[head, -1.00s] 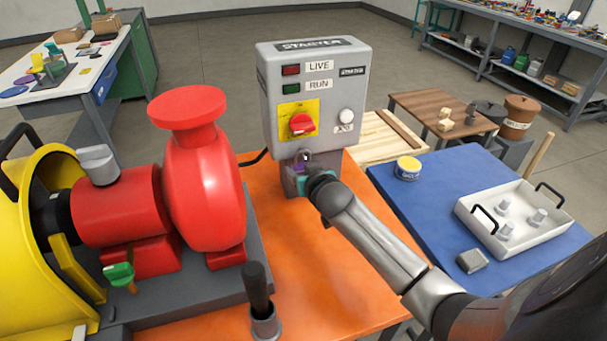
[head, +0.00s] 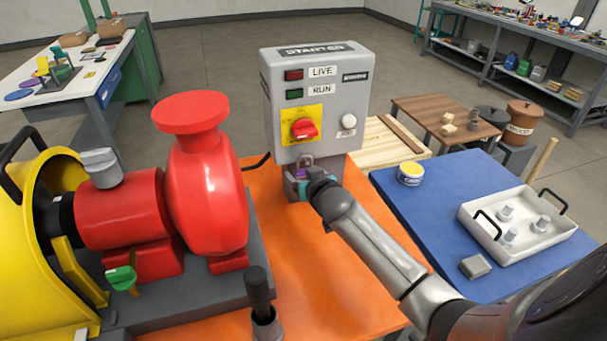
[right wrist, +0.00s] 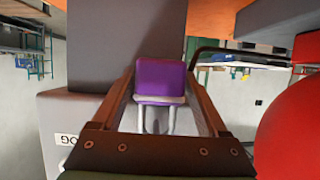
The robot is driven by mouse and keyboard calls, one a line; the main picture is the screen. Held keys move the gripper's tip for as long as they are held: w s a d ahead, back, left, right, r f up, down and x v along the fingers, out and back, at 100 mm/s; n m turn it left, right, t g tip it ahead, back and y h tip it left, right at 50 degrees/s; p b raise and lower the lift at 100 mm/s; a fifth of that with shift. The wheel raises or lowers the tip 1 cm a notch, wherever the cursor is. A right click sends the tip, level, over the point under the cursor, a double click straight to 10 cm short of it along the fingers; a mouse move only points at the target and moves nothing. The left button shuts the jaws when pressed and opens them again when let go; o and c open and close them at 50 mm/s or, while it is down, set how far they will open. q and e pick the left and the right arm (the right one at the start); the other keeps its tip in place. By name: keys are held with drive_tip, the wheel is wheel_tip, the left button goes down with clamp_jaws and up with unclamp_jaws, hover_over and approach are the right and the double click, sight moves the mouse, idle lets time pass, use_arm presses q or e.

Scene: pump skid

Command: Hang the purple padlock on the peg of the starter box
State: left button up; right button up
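The grey starter box (head: 312,115) stands on the orange bench, with a red switch on a yellow plate on its front. The purple padlock (head: 301,173) is low in front of the box, its grey shackle upward. In the right wrist view the padlock (right wrist: 160,80) sits between my right gripper's fingers (right wrist: 160,88), which appear to touch both its sides. The shackle legs point towards the palm. In the head view my right gripper (head: 311,182) reaches in from the right. The peg is not distinct, and I cannot tell whether the shackle is around it. My left gripper is not in view.
A red pump (head: 205,190) with a yellow guard stands close on the left. A dark upright handle (head: 259,290) rises at the orange bench's front.

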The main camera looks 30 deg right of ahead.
drive_tip(key=shift+o, duration=1.4)
drive_tip(key=p+v, duration=0.3)
drive_tip(key=v, duration=1.2)
drive_tip(key=shift+s+a, duration=0.1)
drive_tip(key=shift+s, duration=0.1)
